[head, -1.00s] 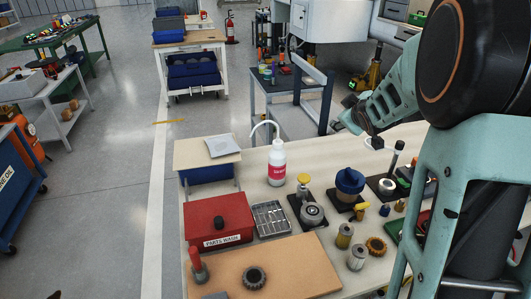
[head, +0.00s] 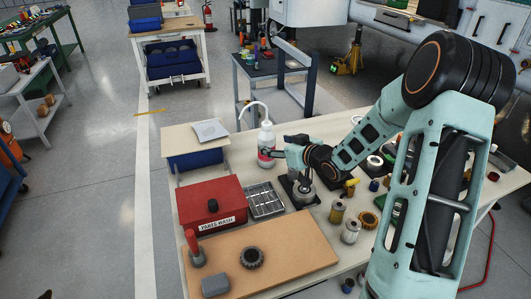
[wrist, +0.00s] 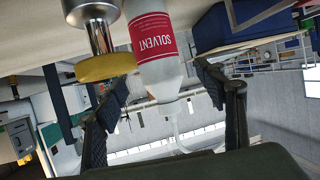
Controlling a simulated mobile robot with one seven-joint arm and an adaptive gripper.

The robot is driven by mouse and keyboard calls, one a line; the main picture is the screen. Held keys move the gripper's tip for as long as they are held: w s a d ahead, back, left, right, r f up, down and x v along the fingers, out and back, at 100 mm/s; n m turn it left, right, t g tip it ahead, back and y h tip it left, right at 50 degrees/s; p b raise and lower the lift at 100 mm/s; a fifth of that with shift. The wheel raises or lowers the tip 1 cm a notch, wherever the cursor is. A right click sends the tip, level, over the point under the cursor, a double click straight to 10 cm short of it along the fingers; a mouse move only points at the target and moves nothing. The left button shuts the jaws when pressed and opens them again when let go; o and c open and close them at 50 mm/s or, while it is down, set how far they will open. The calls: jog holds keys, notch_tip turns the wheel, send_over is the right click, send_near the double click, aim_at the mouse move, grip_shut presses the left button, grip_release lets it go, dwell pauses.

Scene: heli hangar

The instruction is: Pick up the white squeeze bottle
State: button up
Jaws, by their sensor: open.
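The white squeeze bottle (head: 265,134) stands upright on the workbench (head: 240,160), with a curved white spout and a red label. In the wrist view the bottle (wrist: 153,45) appears upside down, its label reading SOLVENT, between the two dark fingers. My gripper (head: 272,153) is beside the bottle at label height in the head view and hides part of it. In the wrist view my gripper (wrist: 160,82) is open, with gaps between the fingers and the bottle.
A metal part with a yellow knob (wrist: 105,65) stands close beside the bottle. A red PARTS WASH box (head: 211,205), a metal tray (head: 264,201) and a low stand with a blue bin (head: 195,160) are near. Filters (head: 350,231) and other small parts crowd the right side.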

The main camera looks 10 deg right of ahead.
aim_at(267, 142)
jog(key=x, duration=0.6)
jog(key=shift+w+f+b, duration=0.25)
jog(key=shift+b, duration=0.1)
